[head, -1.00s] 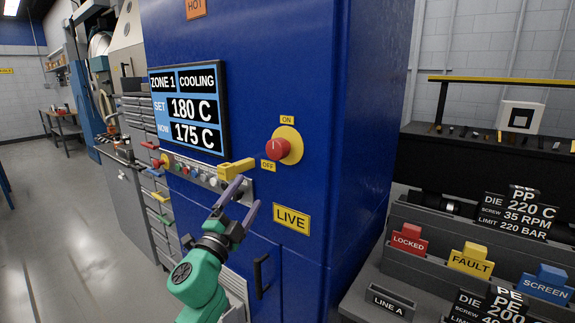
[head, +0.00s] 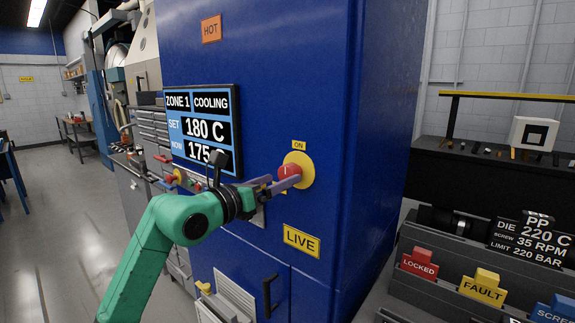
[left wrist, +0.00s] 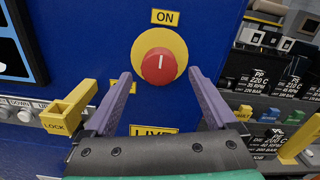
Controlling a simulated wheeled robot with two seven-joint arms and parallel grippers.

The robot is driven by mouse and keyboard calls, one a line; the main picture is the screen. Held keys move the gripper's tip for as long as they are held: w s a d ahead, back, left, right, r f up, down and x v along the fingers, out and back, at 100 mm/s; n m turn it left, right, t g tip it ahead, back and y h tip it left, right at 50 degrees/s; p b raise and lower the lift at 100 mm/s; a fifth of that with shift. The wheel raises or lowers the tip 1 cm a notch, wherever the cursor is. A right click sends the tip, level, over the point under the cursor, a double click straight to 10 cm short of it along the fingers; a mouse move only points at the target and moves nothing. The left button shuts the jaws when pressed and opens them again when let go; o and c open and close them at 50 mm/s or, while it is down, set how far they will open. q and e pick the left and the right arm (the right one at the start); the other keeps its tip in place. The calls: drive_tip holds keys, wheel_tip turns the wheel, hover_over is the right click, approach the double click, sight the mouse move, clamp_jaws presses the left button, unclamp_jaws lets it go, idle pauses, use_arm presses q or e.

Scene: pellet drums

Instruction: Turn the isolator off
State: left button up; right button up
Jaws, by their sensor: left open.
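The isolator is a red rotary knob (head: 289,172) on a yellow round plate (head: 306,170) on the blue cabinet. An ON label (head: 300,145) is above it. In the left wrist view the knob (left wrist: 159,66) shows a white mark pointing up toward ON. My left gripper (head: 279,182) is at the knob in the head view, its purple fingers open. In the left wrist view the fingers (left wrist: 160,80) stand on either side of the knob with gaps to it. The OFF label is mostly hidden behind a finger. My right gripper is not in view.
A yellow LOCK piece (left wrist: 68,105) juts from the cabinet left of the knob. A LIVE sign (head: 301,240) is below it. The display (head: 203,128) reads cooling, partly hidden by my arm. Tagged blocks, including a red LOCKED one (head: 419,263), stand in a rack at right.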

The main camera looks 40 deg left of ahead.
sight(286, 177)
use_arm(q)
drive_tip(key=w+p, duration=0.1)
drive_tip(key=w, duration=0.2)
drive_tip(key=shift+w+r, duration=0.15)
drive_tip(key=shift+r, duration=0.05)
drive_tip(key=shift+w+a+f, duration=0.1)
drive_tip(key=shift+w+f, duration=0.1)
drive_tip(key=shift+w, duration=0.25)
drive_tip(key=shift+s, duration=0.1)
drive_tip(key=c, duration=1.4)
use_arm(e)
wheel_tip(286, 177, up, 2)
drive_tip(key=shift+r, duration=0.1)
